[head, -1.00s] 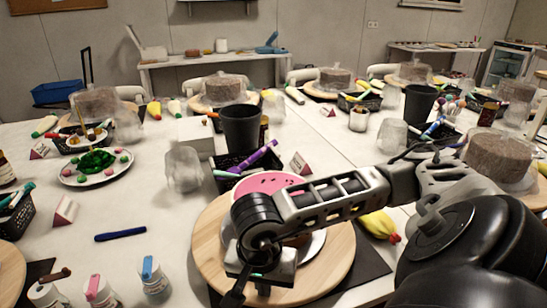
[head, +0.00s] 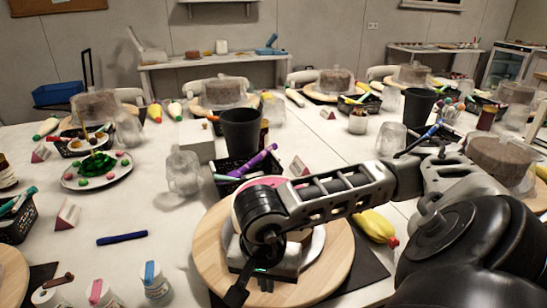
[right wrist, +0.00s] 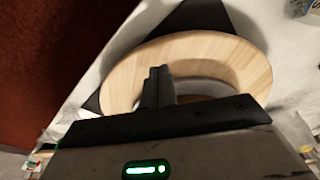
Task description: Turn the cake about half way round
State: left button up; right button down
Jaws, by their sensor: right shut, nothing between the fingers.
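The cake (head: 270,182), with a pink top, is mostly hidden behind my right arm in the head view. Its silver plate (head: 317,247) lies on the round wooden turntable (head: 213,238). The turntable also shows as a pale wooden ring in the right wrist view (right wrist: 120,91). My right gripper (head: 236,294) reaches over the front of the turntable, its fingers shut and empty. The fingers also show in the right wrist view (right wrist: 157,84), over the inner edge of the ring. I cannot tell whether they touch anything. My left gripper is out of view.
A black cup (head: 241,130) and a basket of pens (head: 248,165) stand behind the turntable. Capped bottles (head: 153,282) stand at front left, near a blue marker (head: 122,238). A yellow piping bag (head: 377,227) lies to the right. The table around the blue marker is clear.

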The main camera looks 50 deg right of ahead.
notch_tip(320, 180, up, 6)
jog(key=p, duration=0.3)
jog(key=shift+p, duration=0.4)
